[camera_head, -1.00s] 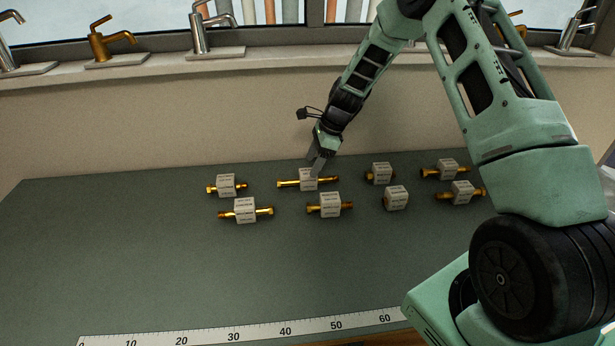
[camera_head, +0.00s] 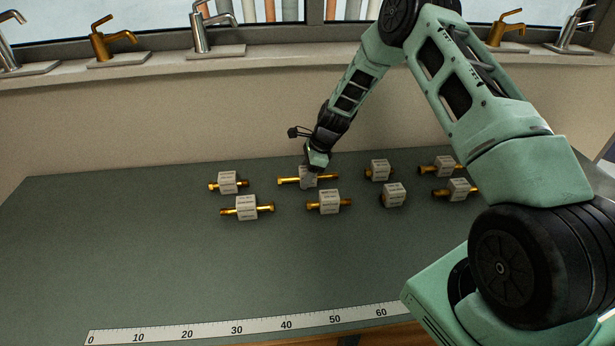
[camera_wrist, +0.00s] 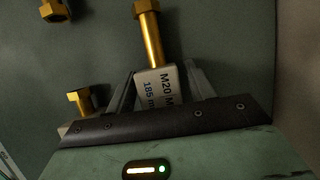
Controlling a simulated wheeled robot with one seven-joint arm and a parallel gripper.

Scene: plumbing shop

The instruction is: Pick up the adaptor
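The adaptors are white labelled blocks with brass ends, lying on the green-grey bench top. My gripper (camera_head: 313,170) is down at the long adaptor (camera_head: 292,181) in the back row, second from the left, partly covering its block. In the wrist view my gripper (camera_wrist: 160,82) has one finger on each side of that adaptor's white block (camera_wrist: 157,88), which reads "M20 M" and "185 mm". A thin gap shows by the right finger, so the fingers look open around it. Its brass end (camera_wrist: 152,40) points away from the gripper. The fingertips' far side is hidden.
Other adaptors stand close by: one to the left (camera_head: 228,183), one in front (camera_head: 329,202), one to the right (camera_head: 379,170), and several more. A ruler strip (camera_head: 240,326) lies along the front edge. Taps stand on the sill behind. The bench's left side is clear.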

